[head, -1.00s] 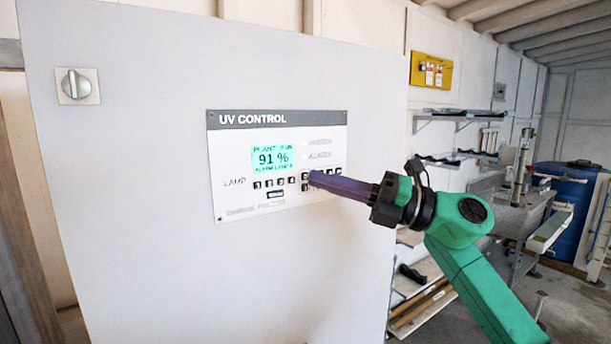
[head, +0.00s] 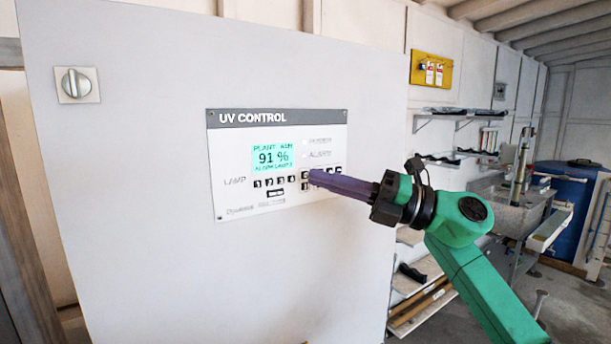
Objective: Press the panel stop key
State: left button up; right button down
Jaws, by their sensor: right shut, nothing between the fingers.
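The UV CONTROL panel (head: 240,207) is on the front of a large grey cabinet. Its green screen (head: 271,157) reads "PLANT RUN" and "91 %", with a small third line that is hard to read. Rows of small black keys (head: 275,182) lie below the screen. My right gripper (head: 312,177) is shut and empty. Its purple fingers point left, with the tips at the right-hand group of keys, covering some of them. I cannot tell whether the tips touch a key. The key labels are too small to read, so I cannot pick out the stop key. My left gripper is not in view.
A rotary knob (head: 76,84) sits at the cabinet's upper left. To the right are a yellow wall board (head: 431,71), wall shelves (head: 450,113), a bench with a sink (head: 510,214) and a blue barrel (head: 562,205). The space in front of the cabinet's lower part is clear.

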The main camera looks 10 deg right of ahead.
jog(key=shift+w, duration=0.1)
dwell(0.5)
jog(key=shift+w+a+p, duration=0.15)
jog(key=shift+w+p, duration=0.15)
jog(key=shift+w+a, duration=0.1)
jog(key=shift+w, duration=0.15)
dwell(0.4)
jog(key=shift+s, duration=0.1)
jog(key=shift+s+d, duration=0.25)
jog(key=shift+s, duration=0.35)
